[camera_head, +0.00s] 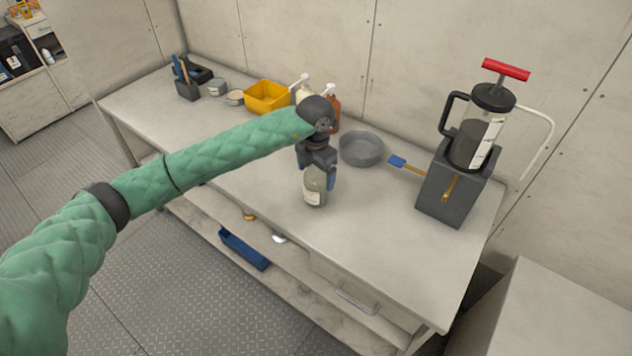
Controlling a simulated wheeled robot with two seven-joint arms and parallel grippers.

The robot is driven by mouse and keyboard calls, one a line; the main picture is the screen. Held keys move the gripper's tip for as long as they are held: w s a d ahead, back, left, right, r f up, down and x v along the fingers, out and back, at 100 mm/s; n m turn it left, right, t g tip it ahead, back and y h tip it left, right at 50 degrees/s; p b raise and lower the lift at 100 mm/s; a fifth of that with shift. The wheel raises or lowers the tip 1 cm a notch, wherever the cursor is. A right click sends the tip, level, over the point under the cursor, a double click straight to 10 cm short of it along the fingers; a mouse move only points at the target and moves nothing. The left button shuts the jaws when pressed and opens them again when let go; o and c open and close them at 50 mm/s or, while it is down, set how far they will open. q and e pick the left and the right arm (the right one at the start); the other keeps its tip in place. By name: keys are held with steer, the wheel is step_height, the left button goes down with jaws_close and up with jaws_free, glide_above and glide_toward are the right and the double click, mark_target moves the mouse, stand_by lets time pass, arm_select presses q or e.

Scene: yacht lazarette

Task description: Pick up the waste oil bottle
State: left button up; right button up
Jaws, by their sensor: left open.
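A grey-green bottle with a pale label (313,196), which looks like the waste oil bottle, stands upright on the workbench near its front edge. My left gripper (317,172) comes down over it from above, at the end of my green-sleeved arm. Its jaws are open, with a finger showing on either side of the bottle's upper part. The gripper hides the top of the bottle, and I cannot tell whether the fingers touch it. My right gripper is not in view.
The right front of the top is clear.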

arm_select(q)
steer(key=c, duration=1.3)
steer(key=shift+c, duration=0.2)
